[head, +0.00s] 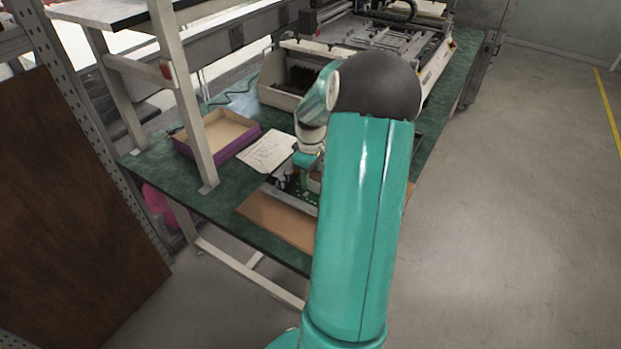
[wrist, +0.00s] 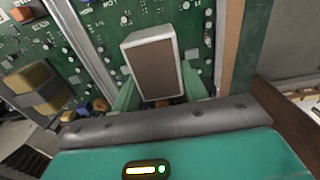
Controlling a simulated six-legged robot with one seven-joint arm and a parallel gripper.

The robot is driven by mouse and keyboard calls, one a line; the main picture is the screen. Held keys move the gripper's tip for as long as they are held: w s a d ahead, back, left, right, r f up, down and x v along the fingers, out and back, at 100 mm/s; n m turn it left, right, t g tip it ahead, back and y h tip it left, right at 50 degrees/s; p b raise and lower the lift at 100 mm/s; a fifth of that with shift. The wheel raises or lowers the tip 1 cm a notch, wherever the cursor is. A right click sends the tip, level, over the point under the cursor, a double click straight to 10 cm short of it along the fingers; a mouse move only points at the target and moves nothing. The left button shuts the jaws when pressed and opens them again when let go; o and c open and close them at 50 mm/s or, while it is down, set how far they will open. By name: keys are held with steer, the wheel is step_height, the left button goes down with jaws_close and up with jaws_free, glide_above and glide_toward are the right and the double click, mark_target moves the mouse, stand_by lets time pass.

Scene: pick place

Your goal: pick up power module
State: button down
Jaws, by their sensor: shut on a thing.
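The power module (wrist: 152,66) is a block with a brown face and pale grey-white sides, in the middle of the wrist view. My gripper (wrist: 158,86) has its green fingers on either side of the block and is shut on it. Behind the block is a green circuit board (wrist: 107,30) with many small parts; I cannot tell whether the block touches it. In the head view the board (head: 291,187) lies on the bench, partly hidden by my arm. My arm also hides most of the gripper and the module there.
The board is by a brown mat (head: 275,217) on the green bench (head: 220,197). A paper sheet (head: 268,151), a purple-sided tray (head: 218,136) and a grey bin (head: 287,90) are nearby. A shelf post (head: 183,95) stands at left. The floor at right is clear.

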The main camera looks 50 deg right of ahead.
step_height(320, 180, up, 3)
steer(key=s+d+r, duration=0.8)
steer(key=s+r, duration=0.3)
steer(key=r, duration=0.3)
steer(key=shift+s, duration=0.25)
stand_by(0.7)
